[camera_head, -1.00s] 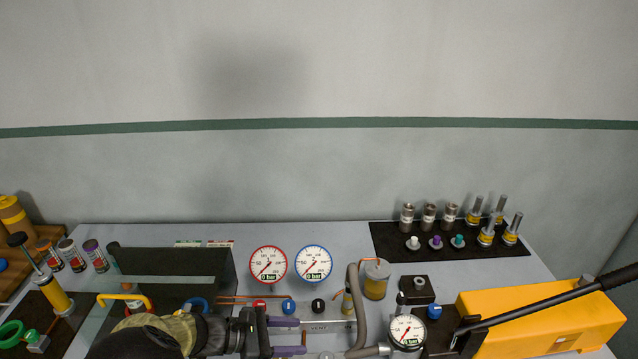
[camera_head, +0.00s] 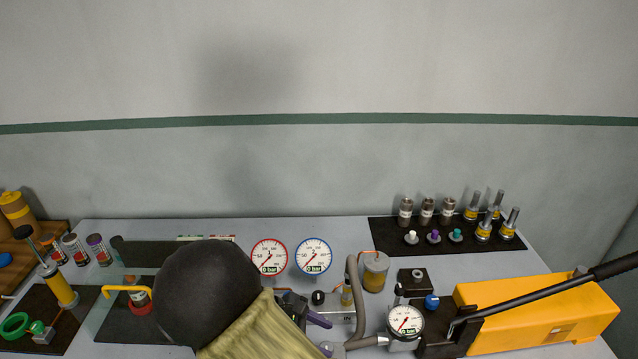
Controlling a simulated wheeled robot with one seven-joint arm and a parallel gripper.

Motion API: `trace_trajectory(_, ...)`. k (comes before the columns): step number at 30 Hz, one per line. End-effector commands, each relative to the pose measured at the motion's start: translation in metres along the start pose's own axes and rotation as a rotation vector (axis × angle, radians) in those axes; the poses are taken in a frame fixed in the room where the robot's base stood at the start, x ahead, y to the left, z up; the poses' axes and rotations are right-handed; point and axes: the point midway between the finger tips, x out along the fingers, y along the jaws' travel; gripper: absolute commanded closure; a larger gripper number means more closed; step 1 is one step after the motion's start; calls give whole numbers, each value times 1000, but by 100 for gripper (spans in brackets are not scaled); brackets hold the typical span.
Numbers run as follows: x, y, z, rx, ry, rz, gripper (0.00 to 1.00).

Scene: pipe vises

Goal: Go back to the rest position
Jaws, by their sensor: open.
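My gripper (camera_head: 323,334) is at the lower middle, its purple fingers parted and nothing seen between them. It is in front of the metal manifold block (camera_head: 340,312) and left of the grey hose (camera_head: 353,285). I cannot tell whether it touches the block. My own dark, rounded arm link and its olive sleeve hide much of the bench left of the gripper.
Two gauges, red-rimmed (camera_head: 269,257) and blue-rimmed (camera_head: 313,256), stand behind the gripper. A yellow hand pump (camera_head: 545,312) with a black lever is at right. A black mat (camera_head: 385,238) holds several fittings. A yellow-handled part (camera_head: 127,291) is at left. Open space lies above the bench.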

Motion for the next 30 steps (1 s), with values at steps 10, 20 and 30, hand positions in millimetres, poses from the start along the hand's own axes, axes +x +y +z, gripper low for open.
trace_trajectory(10,38,-9,49,407,346,-263,50)
trace_trajectory(20,52,-20,100,886,614,-445,50)
trace_trajectory(30,61,-34,154,1389,798,-537,50)
